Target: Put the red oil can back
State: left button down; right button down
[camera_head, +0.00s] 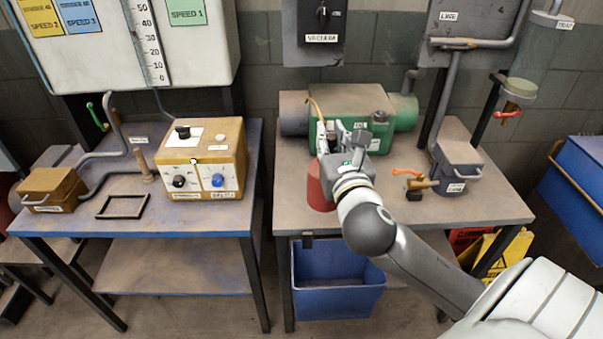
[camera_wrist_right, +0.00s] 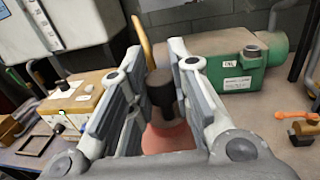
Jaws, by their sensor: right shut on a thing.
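The red oil can (camera_head: 318,188) stands upright on the right-hand table, partly hidden by my right gripper. In the wrist view its red body (camera_wrist_right: 168,138) shows below a dark top piece (camera_wrist_right: 161,92), with a thin orange-yellow spout rising behind. My right gripper (camera_head: 328,140) is over the can, its fingers on both sides of the dark top piece and shut on it. Whether the can's base touches the table is hard to tell. My left gripper is not in view.
A green machine (camera_head: 360,108) with a tank stands just behind the can. A grey box with an orange-handled valve (camera_head: 418,183) stands to the right. A blue bin (camera_head: 335,280) is below the table. The left table (camera_head: 215,235) holds a yellow control box (camera_head: 228,150) and an empty dark frame (camera_head: 122,206).

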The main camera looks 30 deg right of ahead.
jog(key=shift+w+f+b, duration=0.35)
jog(key=shift+w+b, duration=0.05)
jog(key=shift+b, duration=0.35)
jog(key=shift+w+b, duration=0.2)
jog(key=shift+b, duration=0.6)
jog(key=shift+w+d, duration=0.1)
jog(key=shift+w, duration=0.1)
pick_arm(q)
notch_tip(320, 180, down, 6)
jog(key=b, duration=0.1)
jog(key=shift+b, duration=0.4)
pick_arm(e)
jog(key=w+d+f, duration=0.1)
jog(key=w+f, duration=1)
jog(key=f, duration=0.1)
jog(key=shift+w+d, duration=0.15)
jog(key=shift+d, duration=0.15)
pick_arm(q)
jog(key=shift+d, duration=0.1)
